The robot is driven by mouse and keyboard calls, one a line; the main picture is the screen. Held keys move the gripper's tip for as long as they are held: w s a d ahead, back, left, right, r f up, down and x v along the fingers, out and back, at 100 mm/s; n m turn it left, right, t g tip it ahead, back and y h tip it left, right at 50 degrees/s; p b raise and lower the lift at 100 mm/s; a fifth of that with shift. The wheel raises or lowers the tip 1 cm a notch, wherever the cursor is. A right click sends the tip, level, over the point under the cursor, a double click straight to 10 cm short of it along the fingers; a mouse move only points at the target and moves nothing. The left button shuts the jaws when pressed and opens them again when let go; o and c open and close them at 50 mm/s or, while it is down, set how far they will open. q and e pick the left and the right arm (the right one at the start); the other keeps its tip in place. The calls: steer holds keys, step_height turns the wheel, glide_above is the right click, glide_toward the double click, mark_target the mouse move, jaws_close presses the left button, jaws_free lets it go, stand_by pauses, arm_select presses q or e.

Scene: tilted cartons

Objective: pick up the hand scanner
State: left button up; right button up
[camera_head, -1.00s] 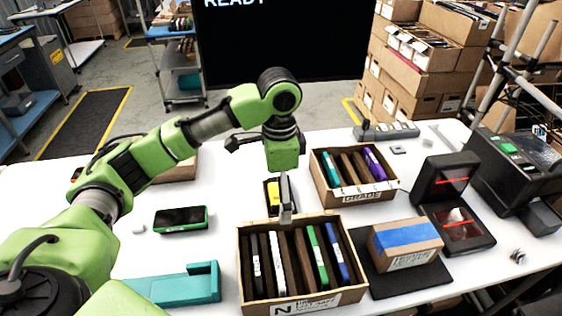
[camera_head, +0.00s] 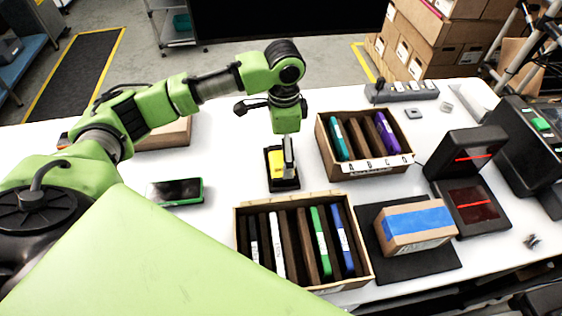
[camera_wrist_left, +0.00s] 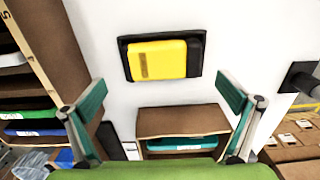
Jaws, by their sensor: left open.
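The hand scanner (camera_head: 276,164) is yellow and black and sits in a black cradle on the white table, between two cartons. In the left wrist view the scanner (camera_wrist_left: 160,60) lies beyond the fingertips, near the top middle. My left gripper (camera_head: 289,165) points down beside and partly in front of the scanner in the head view. In the left wrist view the left gripper (camera_wrist_left: 160,98) is open with spread teal fingers and nothing between them. The gap to the scanner is hard to judge. My right gripper is not in view.
A carton of upright cases (camera_head: 243,214) stands just in front of the scanner. A lettered carton (camera_head: 375,168) stands behind right. A blue-taped box (camera_head: 415,226) sits on a black mat at right. A green-edged device (camera_head: 176,191) lies left. The table around the cradle's left is clear.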

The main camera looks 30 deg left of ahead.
mark_target(281, 160)
arm_select(q)
steer(key=shift+a+f+p, duration=0.2)
steer(key=shift+f+p, duration=0.15)
steer(key=shift+f, duration=1.05)
steer(key=shift+a+f+p, duration=0.15)
steer(key=shift+f+p, duration=0.2)
steer(key=shift+f, duration=1)
steer(key=c, duration=0.9)
steer(key=shift+c, duration=0.4)
steer(key=shift+w+r, duration=0.1)
steer(key=shift+r, duration=0.05)
